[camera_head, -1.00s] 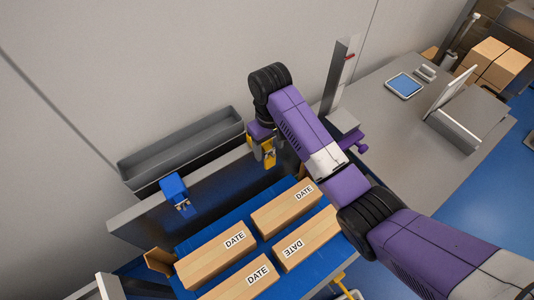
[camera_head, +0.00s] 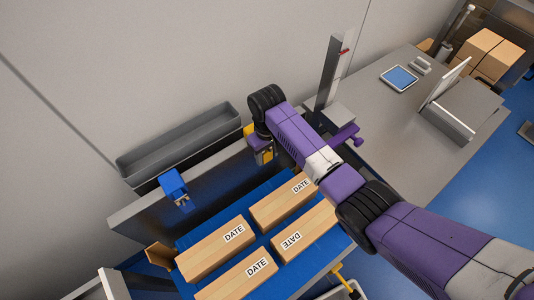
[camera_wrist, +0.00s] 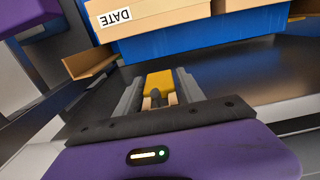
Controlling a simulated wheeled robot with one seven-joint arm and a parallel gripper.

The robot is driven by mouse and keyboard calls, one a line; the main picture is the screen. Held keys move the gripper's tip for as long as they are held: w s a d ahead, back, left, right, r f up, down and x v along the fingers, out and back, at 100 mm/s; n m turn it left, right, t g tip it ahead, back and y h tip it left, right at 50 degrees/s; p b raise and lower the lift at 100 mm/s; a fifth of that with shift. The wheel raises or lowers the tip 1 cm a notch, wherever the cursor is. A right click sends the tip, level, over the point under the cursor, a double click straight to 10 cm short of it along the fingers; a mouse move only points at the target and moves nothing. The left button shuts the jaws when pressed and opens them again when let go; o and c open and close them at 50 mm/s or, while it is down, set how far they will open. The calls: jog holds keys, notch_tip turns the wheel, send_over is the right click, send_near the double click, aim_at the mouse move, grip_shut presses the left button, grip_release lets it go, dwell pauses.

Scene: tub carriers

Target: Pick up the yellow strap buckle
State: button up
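The yellow strap buckle (camera_head: 264,157) is at the right part of the grey rail in the head view, just below my gripper and partly covered by it. In the wrist view the yellow buckle (camera_wrist: 159,82) lies between the two grey fingers of my gripper (camera_wrist: 159,90), one finger close on each side. A dark part sits in front of it. I cannot tell whether the fingers press on it. A blue buckle (camera_head: 174,185) sits further left on the same rail.
A long grey bin (camera_head: 180,148) stands behind the rail. Several cardboard boxes marked DATE (camera_head: 216,248) lie on a blue surface (camera_head: 262,257) in front. A grey post (camera_head: 331,78) and a worktop (camera_head: 393,125) are to the right. Another yellow patch shows beside my gripper.

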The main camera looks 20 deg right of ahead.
grip_shut()
jog(key=shift+r, duration=0.2)
